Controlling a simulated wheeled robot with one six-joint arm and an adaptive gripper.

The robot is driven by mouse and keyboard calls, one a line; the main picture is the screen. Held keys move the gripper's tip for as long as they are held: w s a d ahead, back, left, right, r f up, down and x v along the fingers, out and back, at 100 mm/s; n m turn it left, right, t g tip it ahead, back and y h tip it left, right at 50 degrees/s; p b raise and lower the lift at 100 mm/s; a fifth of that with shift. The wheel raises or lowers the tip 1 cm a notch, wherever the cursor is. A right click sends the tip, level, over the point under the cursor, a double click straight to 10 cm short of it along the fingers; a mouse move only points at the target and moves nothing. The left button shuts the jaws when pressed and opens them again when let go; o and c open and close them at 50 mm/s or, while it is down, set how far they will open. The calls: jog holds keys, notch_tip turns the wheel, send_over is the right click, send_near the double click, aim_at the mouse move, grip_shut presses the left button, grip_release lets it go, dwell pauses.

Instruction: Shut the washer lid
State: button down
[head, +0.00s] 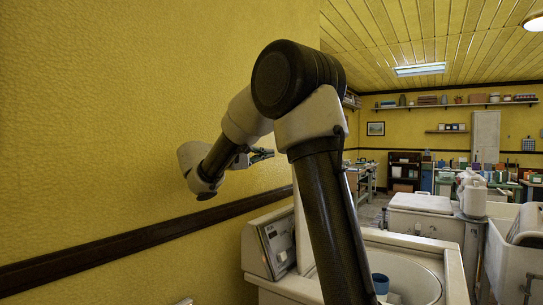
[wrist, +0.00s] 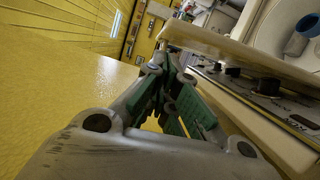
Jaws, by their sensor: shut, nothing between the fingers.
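The washer (head: 455,275) stands at the lower right of the head view with its tub (head: 410,282) open. Its cream lid (head: 302,235) stands upright, seen nearly edge-on and partly hidden by my arm. In the wrist view the lid (wrist: 235,50) runs as a pale slab between the control panel (wrist: 262,92) and the open tub (wrist: 285,15). My gripper (head: 264,154) is shut and empty, above the control panel near the yellow wall. In the wrist view its green fingers (wrist: 162,64) are beside the lid's near end, on the panel side; contact cannot be told.
The yellow wall (head: 120,120) with a dark rail (head: 130,240) is close on the left. Another washer (head: 425,205) and a white basin (head: 515,255) stand to the right. Cluttered benches are farther back.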

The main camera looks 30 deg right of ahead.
jog(key=w+d, duration=0.1)
jog(key=d, duration=0.7)
jog(key=shift+d+r, duration=0.1)
jog(key=shift+d, duration=0.05)
